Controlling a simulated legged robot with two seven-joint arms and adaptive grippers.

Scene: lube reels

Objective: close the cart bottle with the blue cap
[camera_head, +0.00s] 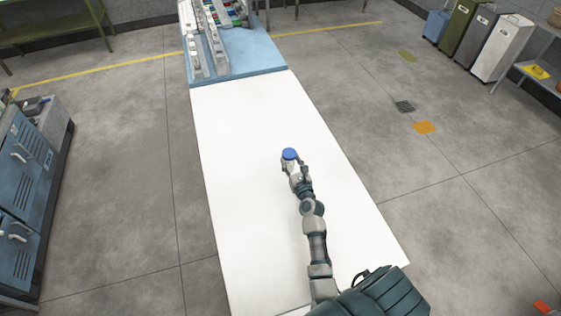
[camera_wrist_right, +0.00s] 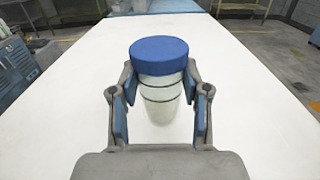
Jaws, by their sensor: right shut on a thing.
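A white bottle (camera_wrist_right: 160,98) with dark rings stands upright on the white table top (camera_head: 242,150). The blue cap (camera_wrist_right: 159,54) sits on its top, level as far as I can see; how tightly it sits I cannot tell. The cap also shows in the head view (camera_head: 289,154). My right gripper (camera_wrist_right: 160,110) has its blue-padded fingers on either side of the bottle's body, below the cap, and is shut on the bottle. In the head view my right gripper (camera_head: 293,168) hides most of the bottle. My left gripper is out of view.
The white table is otherwise clear around the bottle. A blue surface (camera_head: 255,58) with racks of parts (camera_head: 205,40) joins its far end. Blue cabinets (camera_head: 25,180) stand at the left. Several bins (camera_head: 470,35) stand at the far right.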

